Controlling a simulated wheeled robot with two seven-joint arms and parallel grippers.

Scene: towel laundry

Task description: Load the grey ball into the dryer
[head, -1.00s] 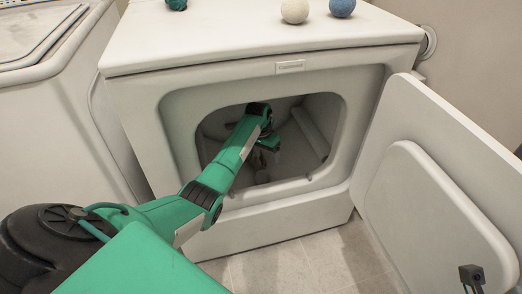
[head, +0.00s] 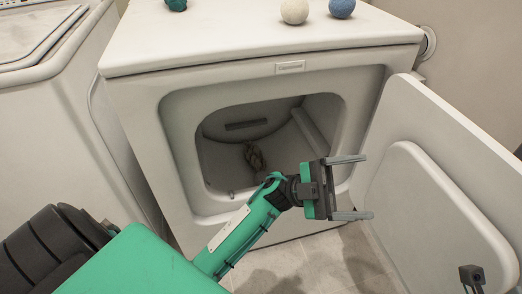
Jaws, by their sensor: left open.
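The dryer (head: 278,222) stands in the middle with its front opening uncovered and its door (head: 437,190) swung open to the right. Inside the drum, a small tan-grey twisted shape (head: 254,156) lies toward the back; I cannot tell whether it is the grey ball or a cloth. I see no clearly grey ball elsewhere. My left gripper (head: 356,188) is open and empty, outside the dryer, in front of the opening's lower right edge and close to the door.
On the dryer top are a teal ball (head: 176,4), a cream ball (head: 294,11) and a blue ball (head: 341,8), near the picture's top edge. A washer (head: 50,130) stands at left. Floor tiles (head: 320,265) are clear.

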